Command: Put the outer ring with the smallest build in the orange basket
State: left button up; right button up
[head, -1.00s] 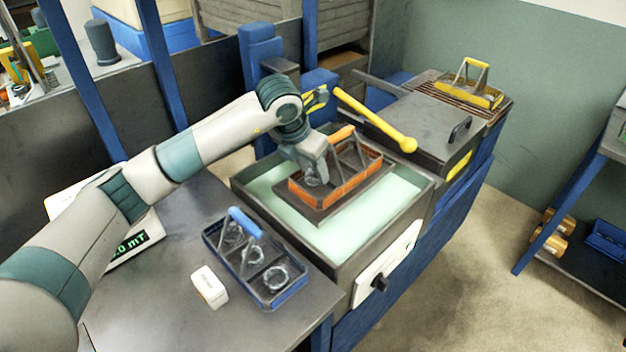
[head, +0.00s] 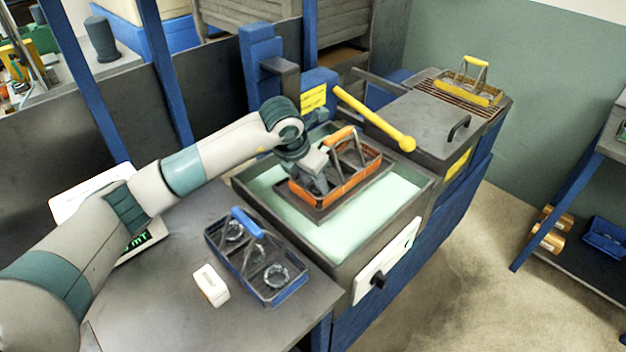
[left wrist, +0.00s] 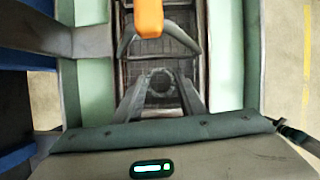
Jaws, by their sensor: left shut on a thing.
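The orange basket (head: 345,190) stands on a dark plate in the green-lined tray, with its orange handle (head: 341,136) up. My left gripper (head: 318,186) is down inside the basket's near-left end. In the left wrist view its fingers (left wrist: 160,98) are shut on a metal ring (left wrist: 160,82), low over the basket's mesh floor. The orange handle (left wrist: 149,17) shows ahead of the fingers. I cannot tell whether the ring touches the floor. The blue basket (head: 262,270) on the dark table holds several rings (head: 276,276). My right gripper is out of view.
A small white box (head: 211,286) stands beside the blue basket. A scale with a green display is partly behind my left arm. A yellow lever (head: 375,120) reaches over the tray's back. A yellow basket (head: 470,88) stands on the grate at the far right.

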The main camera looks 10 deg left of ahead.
pick_arm(q)
jog(key=o, duration=1.1)
jog(key=shift+c, duration=0.2)
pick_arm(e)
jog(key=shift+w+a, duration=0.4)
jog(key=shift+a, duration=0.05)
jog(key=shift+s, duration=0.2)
pick_arm(q)
jog(key=shift+r, duration=0.15)
jog(key=shift+b+v, duration=0.3)
jog(key=shift+v, duration=0.6)
jog(key=v, duration=0.3)
jog(key=shift+b, duration=0.4)
jog(key=b+v, duration=0.1)
jog(key=v, duration=0.6)
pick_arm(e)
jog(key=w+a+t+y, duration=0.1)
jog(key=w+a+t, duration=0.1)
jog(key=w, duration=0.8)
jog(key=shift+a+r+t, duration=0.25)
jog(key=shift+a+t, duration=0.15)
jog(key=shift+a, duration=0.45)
